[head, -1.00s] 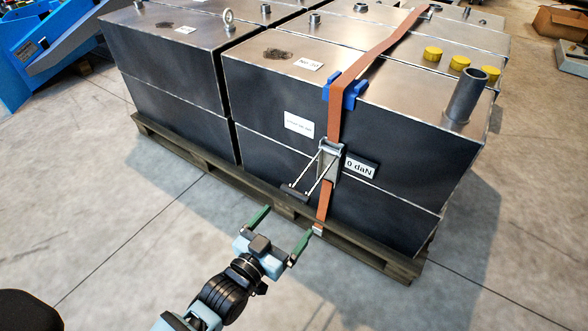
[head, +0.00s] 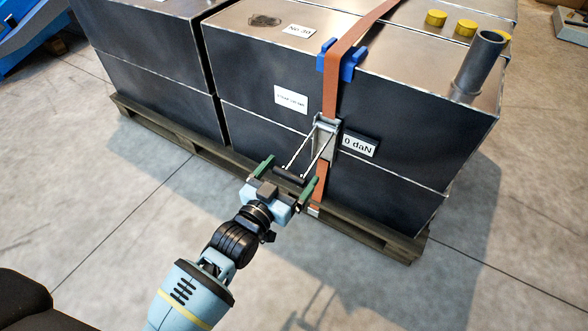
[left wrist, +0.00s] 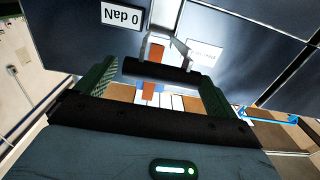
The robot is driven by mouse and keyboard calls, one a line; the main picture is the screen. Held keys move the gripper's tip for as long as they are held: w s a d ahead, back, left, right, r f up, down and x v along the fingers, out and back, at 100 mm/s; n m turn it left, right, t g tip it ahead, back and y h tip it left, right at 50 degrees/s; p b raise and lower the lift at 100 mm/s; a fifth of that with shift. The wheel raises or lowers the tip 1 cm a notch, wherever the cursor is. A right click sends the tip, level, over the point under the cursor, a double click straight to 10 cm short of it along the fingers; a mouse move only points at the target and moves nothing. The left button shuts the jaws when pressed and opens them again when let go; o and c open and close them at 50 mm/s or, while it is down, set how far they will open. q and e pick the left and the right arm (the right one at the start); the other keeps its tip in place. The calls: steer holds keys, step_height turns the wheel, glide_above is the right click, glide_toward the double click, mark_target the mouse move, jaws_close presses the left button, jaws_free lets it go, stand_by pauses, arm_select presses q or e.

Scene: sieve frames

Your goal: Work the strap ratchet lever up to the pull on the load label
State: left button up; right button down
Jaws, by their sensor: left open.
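The strap ratchet (head: 325,137) sits on the orange strap (head: 331,98) on the front of a dark tank. Its lever (head: 290,175) slopes outward and down, ending in a black crossbar. My left gripper (head: 289,172) is open, its green fingers on either side of the crossbar. The left wrist view shows the crossbar (left wrist: 158,71) between the open fingers, with no visible grip on it. A display (head: 360,145) right of the ratchet reads 0 daN. A white load label (head: 291,99) is left of the strap, its print too small to read. My right gripper is not in view.
The dark tanks (head: 260,130) stand on a wooden pallet (head: 175,139). A blue corner protector (head: 341,61) holds the strap at the tank's top edge. A pipe stub (head: 478,66) and yellow caps (head: 467,27) stand on top. Open concrete floor lies in front.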

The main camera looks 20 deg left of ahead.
arm_select(q)
steer(key=shift+b+x, duration=0.3)
steer(key=shift+x, duration=0.9)
steer(key=shift+s, duration=0.1)
steer(key=c, duration=1.4)
